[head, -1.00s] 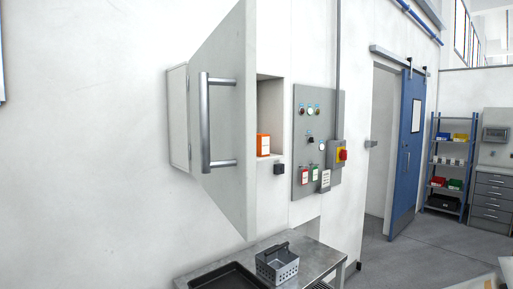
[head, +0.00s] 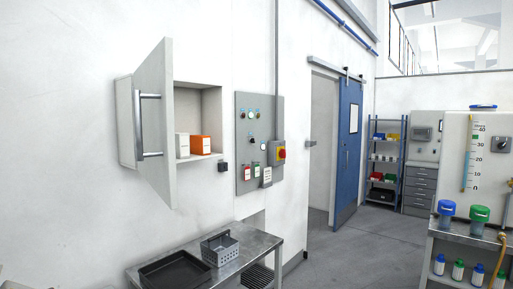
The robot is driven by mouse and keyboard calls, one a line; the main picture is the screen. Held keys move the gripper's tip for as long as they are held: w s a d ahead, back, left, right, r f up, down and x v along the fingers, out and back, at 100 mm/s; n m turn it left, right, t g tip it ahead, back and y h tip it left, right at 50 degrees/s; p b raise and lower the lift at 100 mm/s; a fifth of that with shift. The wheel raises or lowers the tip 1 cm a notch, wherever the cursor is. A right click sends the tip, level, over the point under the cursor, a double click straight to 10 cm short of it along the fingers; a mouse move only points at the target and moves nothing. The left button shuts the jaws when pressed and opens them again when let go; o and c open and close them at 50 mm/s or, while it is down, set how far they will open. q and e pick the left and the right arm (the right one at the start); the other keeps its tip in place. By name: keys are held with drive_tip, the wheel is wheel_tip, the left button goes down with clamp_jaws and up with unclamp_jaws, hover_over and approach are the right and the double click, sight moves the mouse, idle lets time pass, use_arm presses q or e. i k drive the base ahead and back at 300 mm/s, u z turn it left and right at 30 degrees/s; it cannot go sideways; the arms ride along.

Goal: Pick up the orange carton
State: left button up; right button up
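The orange carton (head: 200,146) stands upright on the floor of an open wall cabinet (head: 206,100), with a pale label on its front. A white carton (head: 182,146) stands just left of it. The cabinet door (head: 155,120) is swung open to the left, with a long metal handle (head: 140,124). Neither of my grippers shows in the head view.
A metal table (head: 262,246) below the cabinet holds a black tray (head: 176,268) and a grey basket (head: 220,249). A control panel (head: 257,140) is on the wall to the right. A bench (head: 470,238) with bottles stands at far right. Open floor (head: 345,250) lies between.

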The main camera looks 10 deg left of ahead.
sight(200, 144)
drive_tip(key=z, duration=0.4)
drive_tip(key=i, duration=2.3)
drive_tip(key=u, duration=0.5)
